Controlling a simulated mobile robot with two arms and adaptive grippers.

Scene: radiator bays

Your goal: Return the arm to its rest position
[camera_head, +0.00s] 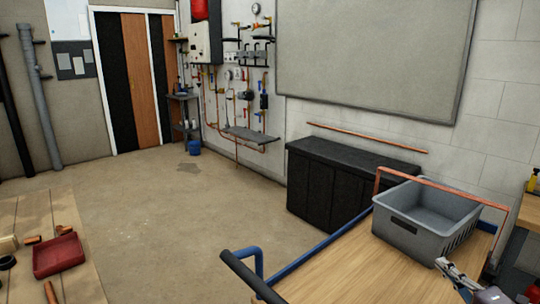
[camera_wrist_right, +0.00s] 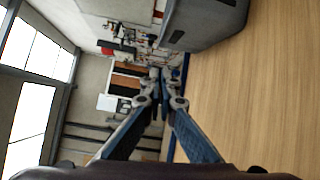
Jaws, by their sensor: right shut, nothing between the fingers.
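My right gripper (camera_head: 458,276) shows at the lower right of the head view, over the wooden top of a cart (camera_head: 350,262). Its fingers are closed together with nothing between them. In the right wrist view the closed fingers (camera_wrist_right: 161,88) reach up the middle of the picture, with the wooden surface to their right. The gripper is apart from the grey plastic crate (camera_head: 408,232) in front of it, and the crate also shows at the top of the wrist view (camera_wrist_right: 215,27). My left gripper is in neither view.
A copper-coloured pipe (camera_head: 440,186) runs by the crate. The cart has a blue frame and black handle (camera_head: 250,277). A black chest (camera_head: 340,180) stands against the wall. A table with a red tray (camera_head: 60,256) is at left. The floor (camera_head: 180,220) between is clear.

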